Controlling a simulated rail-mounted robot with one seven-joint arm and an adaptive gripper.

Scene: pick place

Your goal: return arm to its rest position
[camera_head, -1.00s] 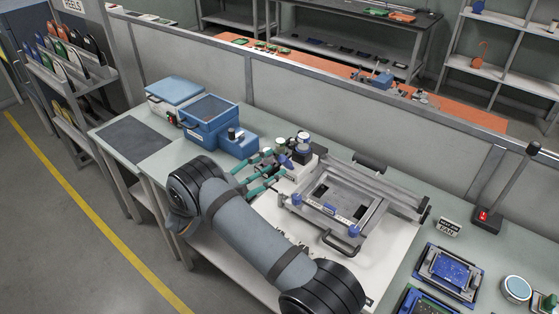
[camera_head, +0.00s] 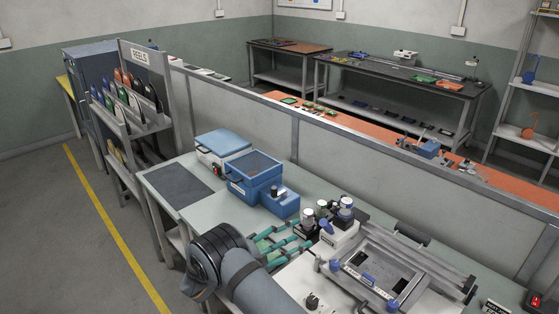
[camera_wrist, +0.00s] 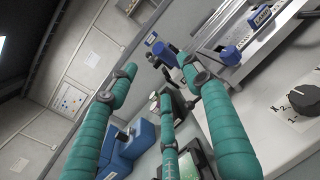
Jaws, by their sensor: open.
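My gripper (camera_head: 290,242) has teal fingers that are spread apart and empty. It hangs over the workbench (camera_head: 200,215), beside a grey framed fixture (camera_head: 385,275) and near a small blue unit (camera_head: 279,203). In the wrist view my gripper (camera_wrist: 158,78) shows its separated teal fingers with nothing between them. My grey arm runs from the lower edge of the head view up to a dark joint left of the fingers, and its lower part is cut off.
A blue box (camera_head: 253,178) and a blue-lidded white box (camera_head: 222,145) stand on the bench's far left. A low partition (camera_head: 340,160) runs behind the bench. A reel rack (camera_head: 135,100) stands at left. In the wrist view a black knob (camera_wrist: 308,97) is at right.

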